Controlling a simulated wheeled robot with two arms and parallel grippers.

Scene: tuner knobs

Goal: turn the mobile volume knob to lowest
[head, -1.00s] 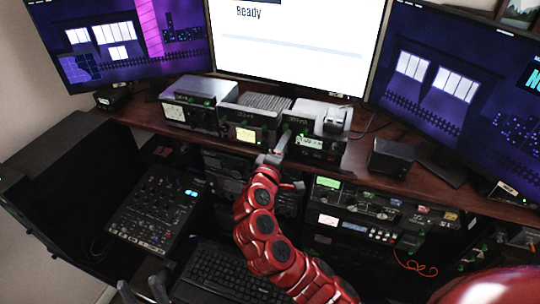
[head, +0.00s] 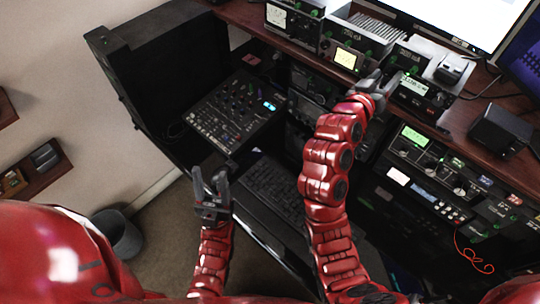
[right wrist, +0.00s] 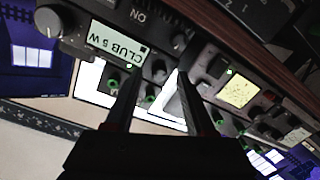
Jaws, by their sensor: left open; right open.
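A radio with a lit display (head: 413,86) stands on the desk shelf and has a dark round knob (head: 441,99) to the right of its display. In the right wrist view the display (right wrist: 117,43) appears upside down and reads "CLUB 5 W", with a large grey knob (right wrist: 47,20) and a smaller dark knob (right wrist: 181,40) beside it. I cannot tell which knob is the mobile volume knob. My right gripper (head: 379,80) is open and empty, just in front of the radios; its fingers (right wrist: 158,80) also show in the wrist view. My left gripper (head: 210,172) is open and empty, near the keyboard.
More radios (head: 292,20) with green knobs line the shelf to the left. A mixer panel (head: 232,110) and a keyboard (head: 272,190) lie lower down. A rack with several knobs (head: 432,165) sits below the shelf. A black box (head: 502,130) stands at right.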

